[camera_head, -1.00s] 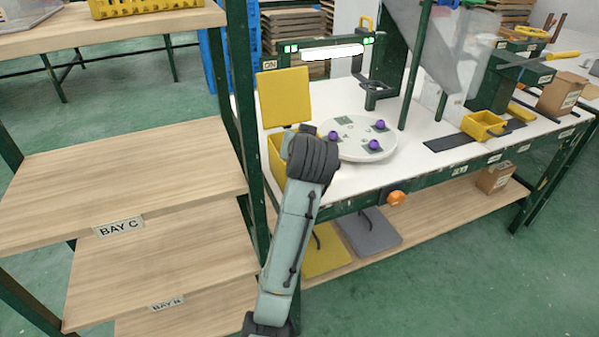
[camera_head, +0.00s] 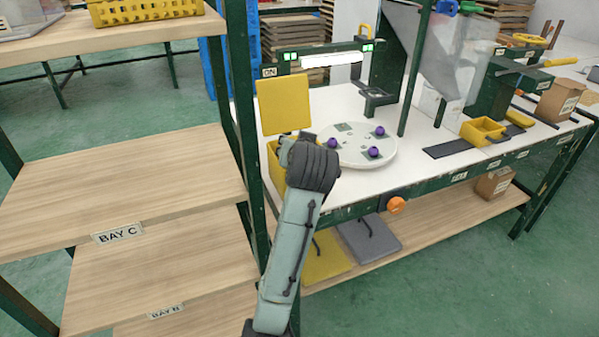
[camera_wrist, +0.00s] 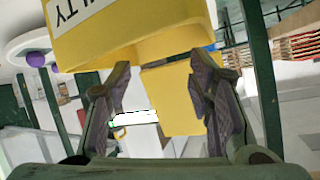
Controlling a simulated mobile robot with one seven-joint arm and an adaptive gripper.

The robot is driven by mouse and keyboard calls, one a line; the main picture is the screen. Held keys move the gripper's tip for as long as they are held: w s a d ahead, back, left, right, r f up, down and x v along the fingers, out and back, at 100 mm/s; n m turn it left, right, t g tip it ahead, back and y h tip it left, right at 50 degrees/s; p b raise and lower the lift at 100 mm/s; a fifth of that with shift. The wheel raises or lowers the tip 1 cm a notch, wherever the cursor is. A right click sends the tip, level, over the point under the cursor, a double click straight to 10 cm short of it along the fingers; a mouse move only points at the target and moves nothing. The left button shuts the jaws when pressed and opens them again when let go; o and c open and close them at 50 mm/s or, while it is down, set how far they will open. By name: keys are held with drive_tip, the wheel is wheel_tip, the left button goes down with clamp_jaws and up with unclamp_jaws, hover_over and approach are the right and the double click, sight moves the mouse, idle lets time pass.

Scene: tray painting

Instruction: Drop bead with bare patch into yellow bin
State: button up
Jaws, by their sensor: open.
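Green posts and the wooden BAY C shelf (camera_head: 120,185) stand left of my arm. A lit lamp bar (camera_head: 328,60) and a grey hopper are behind the turntable. A small yellow tray (camera_head: 482,131) and a cardboard box (camera_head: 562,99) are to the right.

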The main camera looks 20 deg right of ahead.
drive_tip(key=v, duration=0.6)
drive_tip(key=shift+s+r, duration=0.2)
drive_tip(key=shift+s, duration=0.15)
drive_tip(key=shift+a, duration=0.1)
